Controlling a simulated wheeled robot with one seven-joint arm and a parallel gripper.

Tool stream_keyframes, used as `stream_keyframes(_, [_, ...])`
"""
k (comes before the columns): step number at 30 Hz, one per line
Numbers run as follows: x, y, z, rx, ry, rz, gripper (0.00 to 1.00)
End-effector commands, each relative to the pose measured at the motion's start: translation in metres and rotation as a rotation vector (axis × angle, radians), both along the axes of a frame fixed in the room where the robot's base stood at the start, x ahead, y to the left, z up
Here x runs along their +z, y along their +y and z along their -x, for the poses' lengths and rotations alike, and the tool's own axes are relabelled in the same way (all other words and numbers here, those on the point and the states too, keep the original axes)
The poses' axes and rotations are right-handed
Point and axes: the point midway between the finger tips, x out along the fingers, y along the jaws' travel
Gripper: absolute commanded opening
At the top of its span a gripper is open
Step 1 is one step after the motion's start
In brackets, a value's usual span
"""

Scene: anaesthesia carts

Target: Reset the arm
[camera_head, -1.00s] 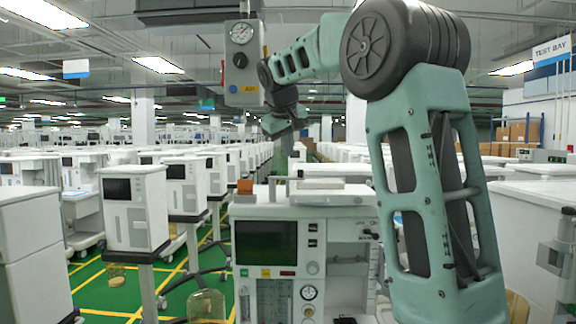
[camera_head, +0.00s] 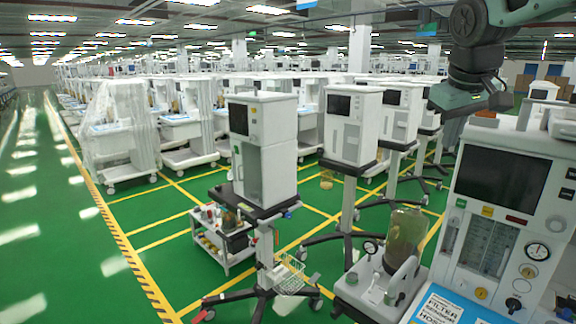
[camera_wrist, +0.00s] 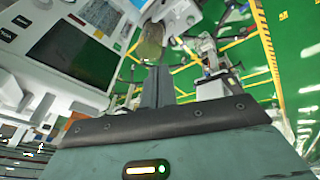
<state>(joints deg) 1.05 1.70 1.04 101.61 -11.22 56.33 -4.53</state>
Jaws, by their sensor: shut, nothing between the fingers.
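My arm (camera_head: 482,45) reaches in at the upper right of the head view, folded above the near anaesthesia machine (camera_head: 500,215). My gripper (camera_wrist: 158,86) shows in the middle of the wrist view. Its two dark fingers are together with nothing between them. In the wrist view the machine's dark screen (camera_wrist: 72,55) lies to the left of the fingers, and green floor (camera_wrist: 285,40) lies to the right. No contact between the gripper and the machine is visible.
A glass canister (camera_head: 404,238) stands at the near machine's left side. A wheeled cart with a white monitor unit (camera_head: 265,150) and a small low trolley (camera_head: 222,240) stand left of it. Rows of machines fill the back. Green floor (camera_head: 60,230) is open at the left.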

Motion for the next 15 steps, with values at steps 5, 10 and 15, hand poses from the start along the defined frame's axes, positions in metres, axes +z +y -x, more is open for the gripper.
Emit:
stream_keyframes(5, [-0.085, 0.098, 0.046, 0.171, 0.089, -0.076, 0.0])
stream_keyframes(10, [-0.159, 0.169, 0.117, 0.312, 0.187, -0.124, 0.0])
stream_keyframes(15, [-0.226, 0.21, 0.202, 0.429, 0.286, -0.139, 0.0])
